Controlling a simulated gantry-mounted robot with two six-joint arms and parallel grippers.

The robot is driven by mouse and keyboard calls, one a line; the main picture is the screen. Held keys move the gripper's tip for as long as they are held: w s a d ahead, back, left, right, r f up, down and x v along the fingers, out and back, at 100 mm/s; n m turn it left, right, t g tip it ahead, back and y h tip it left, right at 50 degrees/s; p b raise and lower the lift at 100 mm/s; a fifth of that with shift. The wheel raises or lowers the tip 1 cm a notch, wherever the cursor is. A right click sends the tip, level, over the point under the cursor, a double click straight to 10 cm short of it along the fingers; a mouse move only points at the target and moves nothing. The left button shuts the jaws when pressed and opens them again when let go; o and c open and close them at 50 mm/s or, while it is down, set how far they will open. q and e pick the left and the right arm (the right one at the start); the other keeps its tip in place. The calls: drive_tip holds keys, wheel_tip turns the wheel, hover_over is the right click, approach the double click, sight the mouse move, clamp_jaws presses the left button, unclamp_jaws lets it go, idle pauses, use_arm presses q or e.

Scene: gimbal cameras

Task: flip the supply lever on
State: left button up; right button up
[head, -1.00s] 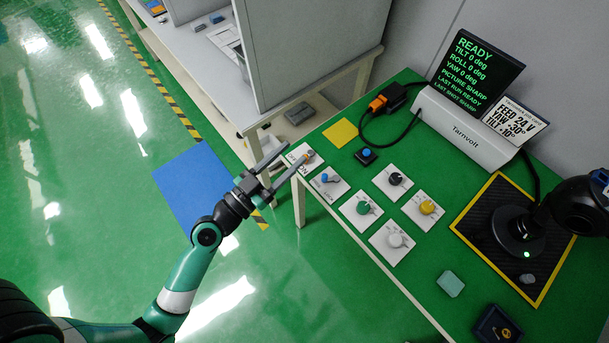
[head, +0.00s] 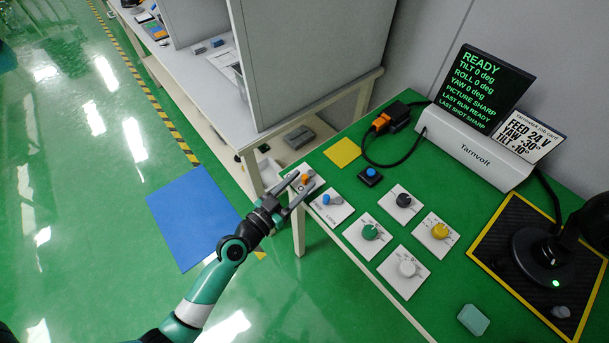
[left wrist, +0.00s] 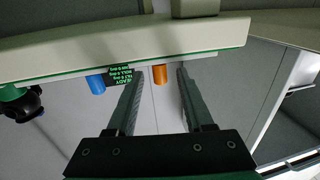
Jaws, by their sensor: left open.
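A small lever with an orange cap (head: 305,178) stands on a white plate at the near left corner of the green table (head: 450,270). I take it as the supply lever; its plate's lettering is partly hidden by my gripper. My left gripper (head: 303,181) is open, with its fingertips at this lever. In the left wrist view the orange cap (left wrist: 160,74) shows between the two fingers, with a gap on each side. I cannot tell whether either finger touches it. My right gripper is not in view.
A blue-capped lever (head: 328,199) is close beside, also seen in the left wrist view (left wrist: 96,84). Green (head: 370,232), black (head: 403,200), yellow (head: 439,231) and white (head: 407,268) knobs stand further right. A blue button (head: 370,174) is behind. The display (head: 483,88) reads READY.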

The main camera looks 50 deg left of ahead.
use_arm(q)
drive_tip(key=shift+w+a, duration=0.1)
drive_tip(key=shift+w, duration=1)
clamp_jaws()
